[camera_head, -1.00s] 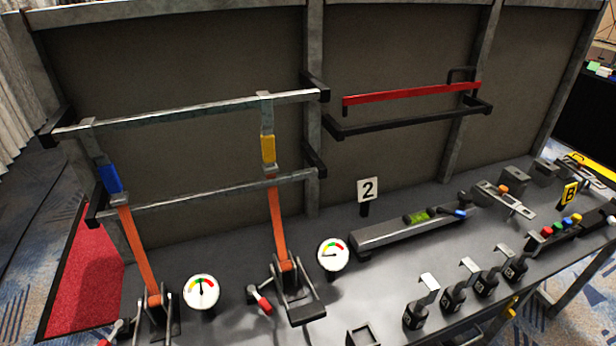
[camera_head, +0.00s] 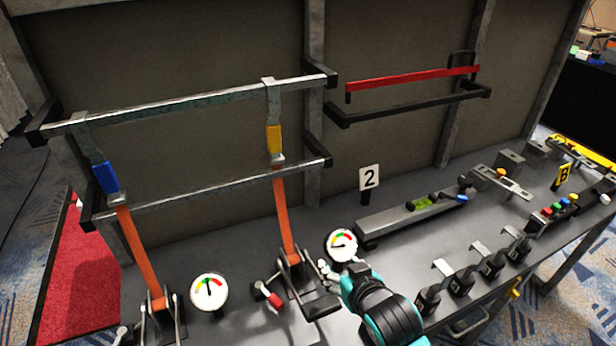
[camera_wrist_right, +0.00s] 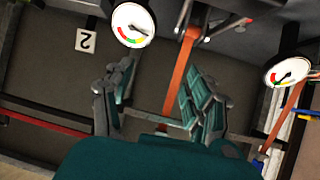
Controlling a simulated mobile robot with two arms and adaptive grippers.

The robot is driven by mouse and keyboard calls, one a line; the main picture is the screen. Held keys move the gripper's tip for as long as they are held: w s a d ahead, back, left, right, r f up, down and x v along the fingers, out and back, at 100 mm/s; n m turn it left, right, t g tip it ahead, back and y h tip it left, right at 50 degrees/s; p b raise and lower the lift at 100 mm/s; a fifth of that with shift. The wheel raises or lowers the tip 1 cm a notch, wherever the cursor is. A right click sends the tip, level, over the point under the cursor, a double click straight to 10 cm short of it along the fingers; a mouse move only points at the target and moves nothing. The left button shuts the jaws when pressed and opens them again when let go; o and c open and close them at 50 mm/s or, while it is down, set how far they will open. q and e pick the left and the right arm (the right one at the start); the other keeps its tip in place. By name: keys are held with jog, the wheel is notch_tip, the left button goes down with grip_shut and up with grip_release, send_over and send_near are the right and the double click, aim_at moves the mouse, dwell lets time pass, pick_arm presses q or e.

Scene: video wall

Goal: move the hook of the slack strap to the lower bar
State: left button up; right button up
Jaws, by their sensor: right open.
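Two orange straps rise from ratchets on the bench to hooks on the upper bar (camera_head: 190,103). The right strap (camera_head: 283,218) has a yellow tag (camera_head: 274,140), and its hook (camera_head: 269,88) is over the upper bar. Its gauge (camera_head: 342,245) has the needle pointing left, off the green. The left strap (camera_head: 138,250) has a blue tag (camera_head: 106,177); its gauge (camera_head: 209,292) reads near green. The lower bar (camera_head: 225,186) passes behind the straps. My right gripper (camera_head: 334,270) is open and empty, right of the right ratchet (camera_head: 305,290). In the wrist view the right strap (camera_wrist_right: 180,75) shows beyond its open fingers (camera_wrist_right: 155,103).
A red bar (camera_head: 415,83) and a black bar (camera_head: 410,107) are on the right panel. A "2" sign (camera_head: 369,178) and a grey beam (camera_head: 410,215) stand right of the gauge. Several black clamps (camera_head: 460,283) line the bench front. The space before the left panel is open.

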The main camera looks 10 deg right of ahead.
aim_at(273, 121)
jog(key=w+a+r+n+t+y, duration=0.1)
jog(key=w+a+r+t+y, duration=0.2)
jog(key=r, duration=0.7)
jog(key=w+a+r+t, duration=0.3)
jog(key=w+a+r, duration=0.1)
jog(key=r, duration=0.6)
pick_arm(q)
jog(key=r+p, duration=0.1)
jog(key=w+r+p, duration=0.1)
jog(key=a+r+p, duration=0.1)
jog(key=shift+w+r, duration=0.2)
pick_arm(e)
jog(key=x, duration=1.6)
jog(key=shift+w+a+f, duration=0.1)
jog(key=shift+w+a, duration=0.15)
jog(key=shift+a, duration=0.05)
grip_shut()
jog(key=shift+r+p, duration=1.7)
jog(key=shift+p, duration=0.05)
pick_arm(q)
notch_tip(273, 121, up, 3)
